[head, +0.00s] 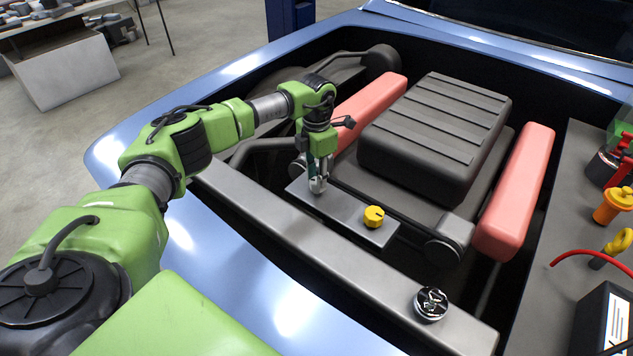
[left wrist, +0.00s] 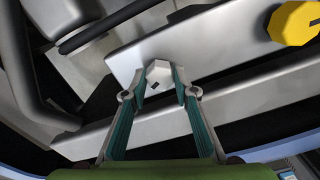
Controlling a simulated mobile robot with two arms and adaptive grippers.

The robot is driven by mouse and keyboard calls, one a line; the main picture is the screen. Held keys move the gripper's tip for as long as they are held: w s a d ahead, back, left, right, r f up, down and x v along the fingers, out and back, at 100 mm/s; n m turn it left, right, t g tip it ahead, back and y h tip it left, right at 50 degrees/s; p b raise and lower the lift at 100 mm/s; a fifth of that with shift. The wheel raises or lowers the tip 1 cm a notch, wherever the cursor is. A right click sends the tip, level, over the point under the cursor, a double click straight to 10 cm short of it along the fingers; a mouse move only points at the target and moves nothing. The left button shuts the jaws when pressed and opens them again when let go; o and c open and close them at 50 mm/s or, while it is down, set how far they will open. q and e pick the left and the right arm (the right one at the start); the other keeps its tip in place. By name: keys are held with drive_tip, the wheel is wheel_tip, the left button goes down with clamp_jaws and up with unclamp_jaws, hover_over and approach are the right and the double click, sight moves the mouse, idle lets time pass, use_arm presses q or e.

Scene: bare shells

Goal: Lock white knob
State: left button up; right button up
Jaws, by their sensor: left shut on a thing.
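The white knob (left wrist: 158,76) sits on a grey metal plate (left wrist: 215,40) in the left wrist view. It has a small dark mark on its face. My left gripper (left wrist: 158,88) has its two fingers around the knob, one on each side, and is shut on it. In the head view my left gripper (head: 318,186) points down at the left end of the plate (head: 345,215), and its fingers mostly hide the knob. A yellow knob (head: 374,216) stands on the same plate to the right; it also shows in the left wrist view (left wrist: 293,23). My right gripper is not in view.
The plate lies in a car's engine bay. A black ribbed engine cover (head: 435,125) and two red covers (head: 515,190) rise behind it. A black and chrome cap (head: 431,303) sits on the front beam. Orange and yellow fittings (head: 612,205) stand at the right.

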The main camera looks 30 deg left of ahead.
use_arm(q)
drive_tip(key=m+b, duration=0.2)
drive_tip(key=m, duration=0.3)
idle(0.5)
drive_tip(key=o, duration=1.1)
drive_tip(key=shift+r, duration=0.3)
wheel_tip(320, 180, up, 12)
drive_tip(key=shift+f, duration=0.25)
